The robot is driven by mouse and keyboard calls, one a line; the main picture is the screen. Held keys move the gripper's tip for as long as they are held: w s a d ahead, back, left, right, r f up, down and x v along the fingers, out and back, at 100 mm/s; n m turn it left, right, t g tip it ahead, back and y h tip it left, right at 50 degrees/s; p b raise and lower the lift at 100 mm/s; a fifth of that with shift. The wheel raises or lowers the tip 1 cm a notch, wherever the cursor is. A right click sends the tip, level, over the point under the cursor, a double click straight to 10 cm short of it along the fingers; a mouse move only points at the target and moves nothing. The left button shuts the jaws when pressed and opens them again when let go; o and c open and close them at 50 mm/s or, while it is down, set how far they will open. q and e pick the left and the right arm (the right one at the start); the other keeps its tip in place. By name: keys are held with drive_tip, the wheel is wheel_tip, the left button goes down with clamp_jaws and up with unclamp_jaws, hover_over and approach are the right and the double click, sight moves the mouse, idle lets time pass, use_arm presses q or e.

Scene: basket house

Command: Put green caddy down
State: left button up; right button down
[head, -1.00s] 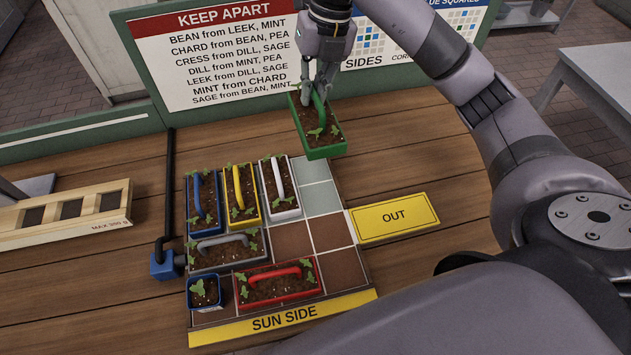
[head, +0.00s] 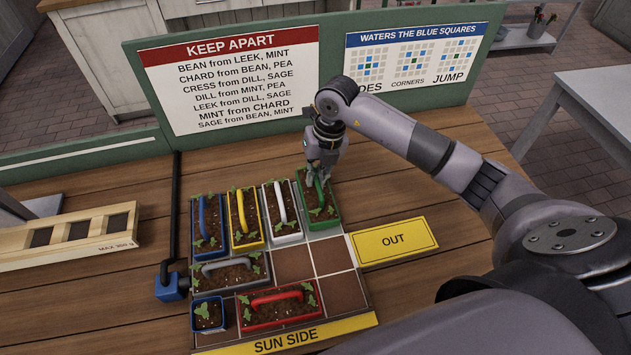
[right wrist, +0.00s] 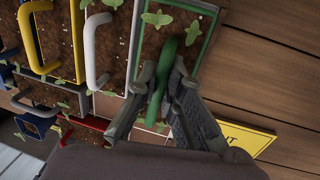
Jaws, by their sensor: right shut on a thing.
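The green caddy (head: 318,211) holds soil and seedlings and sits at the back right of the tiled grid (head: 292,264), right of the white caddy (head: 281,214). My right gripper (head: 321,178) is shut on its green handle. In the right wrist view, the fingers (right wrist: 160,100) close around the handle of the green caddy (right wrist: 206,40). The caddy looks level and at about the height of its neighbours; whether its base touches the tiles I cannot tell. My left gripper is not in view.
Blue (head: 209,226), yellow (head: 245,219), grey (head: 230,272) and red (head: 278,306) caddies and a small blue pot (head: 208,315) occupy other grid squares. Brown tiles are bare at right. A yellow OUT plate (head: 393,241) lies beside the grid. The sign board (head: 235,75) stands behind.

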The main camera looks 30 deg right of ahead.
sight(315, 188)
wheel_tip(315, 188, down, 3)
drive_tip(key=shift+r, duration=0.2)
drive_tip(key=shift+f, duration=0.3)
drive_tip(key=c, duration=1.7)
unclamp_jaws()
drive_tip(key=shift+r, duration=0.15)
wheel_tip(315, 188, up, 12)
drive_tip(key=d+b, duration=0.1)
drive_tip(key=d, duration=0.1)
drive_tip(key=shift+s+b, duration=0.3)
